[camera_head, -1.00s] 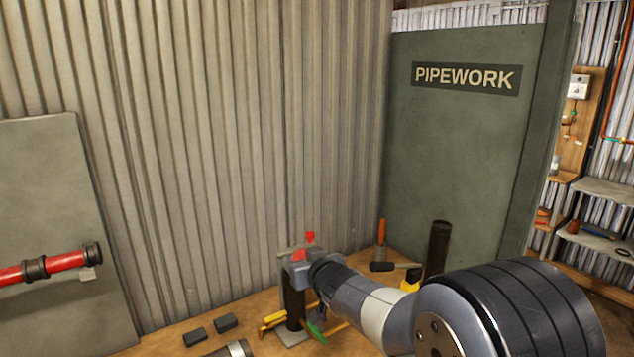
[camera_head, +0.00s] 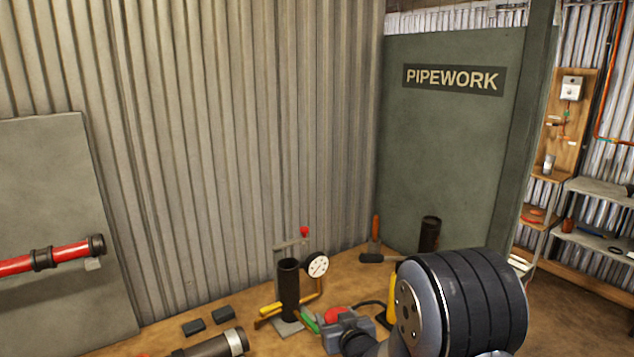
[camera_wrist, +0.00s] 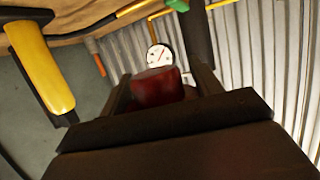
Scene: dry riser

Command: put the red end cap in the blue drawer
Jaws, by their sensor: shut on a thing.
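The red end cap (camera_head: 336,315) is in my gripper (camera_head: 346,322), low at the front of the bench in the head view. In the wrist view the dark red cap (camera_wrist: 158,88) sits between the two dark fingers of my gripper (camera_wrist: 160,92), which is shut on it. The cap is held just right of and in front of the upright black pipe on its stand. The blue drawer is not in view in either picture.
Two dark blocks (camera_head: 209,321) lie left. Shelves (camera_head: 603,190) stand far right.

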